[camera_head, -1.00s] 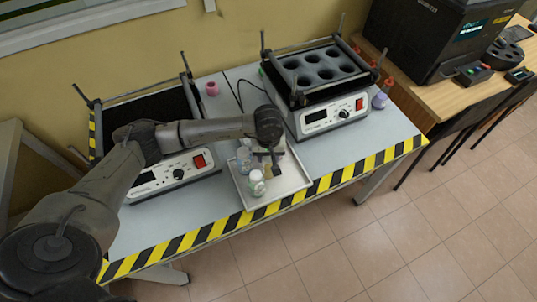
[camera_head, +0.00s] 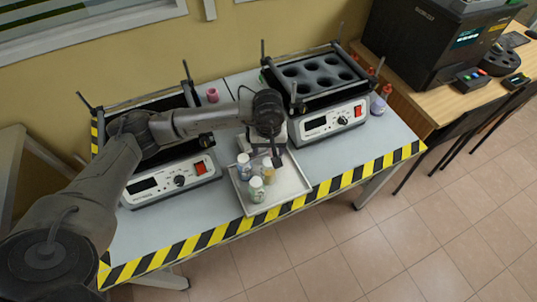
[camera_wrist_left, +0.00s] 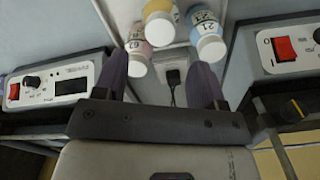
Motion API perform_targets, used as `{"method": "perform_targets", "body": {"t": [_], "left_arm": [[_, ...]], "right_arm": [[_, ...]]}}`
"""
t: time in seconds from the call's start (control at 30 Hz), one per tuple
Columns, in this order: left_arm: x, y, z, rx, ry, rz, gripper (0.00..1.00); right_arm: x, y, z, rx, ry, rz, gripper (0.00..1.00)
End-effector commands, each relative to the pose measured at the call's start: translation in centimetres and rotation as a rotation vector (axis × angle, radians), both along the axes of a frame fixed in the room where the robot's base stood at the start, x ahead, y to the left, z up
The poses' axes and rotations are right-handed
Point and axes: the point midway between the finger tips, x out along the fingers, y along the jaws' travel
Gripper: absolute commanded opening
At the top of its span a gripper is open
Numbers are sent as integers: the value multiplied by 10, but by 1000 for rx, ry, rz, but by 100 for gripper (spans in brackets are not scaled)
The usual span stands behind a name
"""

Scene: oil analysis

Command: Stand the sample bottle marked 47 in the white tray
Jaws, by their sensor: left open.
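The white tray (camera_head: 295,185) lies near the table's front edge. No readable 47 shows. The left wrist view shows the blue bottle marked 21 (camera_wrist_left: 208,40), the yellow bottle (camera_wrist_left: 159,25) and a pink-labelled bottle (camera_wrist_left: 138,52). My left gripper (camera_head: 272,152) points down at the tray's rear, behind the yellow bottle. Its fingers (camera_wrist_left: 168,85) are apart with no bottle between them. My right gripper is not in view.
A heater with a dark top and red switch (camera_head: 199,168) stands left of the tray. A heater block with several round wells (camera_head: 320,74) stands right and behind. A pink object (camera_head: 212,95) is at the back. The tray's right part is clear.

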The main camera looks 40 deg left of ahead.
Motion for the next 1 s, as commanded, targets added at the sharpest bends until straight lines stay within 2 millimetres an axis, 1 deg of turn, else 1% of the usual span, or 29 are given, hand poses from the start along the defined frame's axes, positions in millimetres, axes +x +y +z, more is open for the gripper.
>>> {"method": "perform_targets", "body": {"t": [0.03,0.1,0.3,0.5,0.57,0.6,0.67,0.77,0.8,0.83,0.87,0.9,0.97,1.0], "left_arm": [[1,0,10,1,-4,0,64],[0,0,20,-1,-2,-1,64],[0,0,38,-1,-1,0,64],[0,0,44,-1,0,1,64],[-1,-4,42,-18,0,1,64],[-2,-12,39,-46,-2,2,64],[-5,-30,33,-121,-3,8,64],[-15,-82,24,-351,3,50,64],[-22,-109,23,-477,15,84,64],[-28,-130,25,-579,32,117,64],[-34,-150,28,-687,52,156,64],[-41,-175,36,-833,91,221,64],[-51,-207,52,-1050,164,335,64],[-56,-223,65,-1190,222,420,64]], "right_arm": [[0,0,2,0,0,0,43],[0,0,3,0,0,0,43],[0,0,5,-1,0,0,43],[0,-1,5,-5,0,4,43],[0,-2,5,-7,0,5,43],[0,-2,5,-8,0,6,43],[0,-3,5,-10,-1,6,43],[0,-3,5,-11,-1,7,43],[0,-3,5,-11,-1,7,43],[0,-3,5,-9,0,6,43],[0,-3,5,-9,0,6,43],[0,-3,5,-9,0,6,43],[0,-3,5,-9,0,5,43],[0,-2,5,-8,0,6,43]]}}
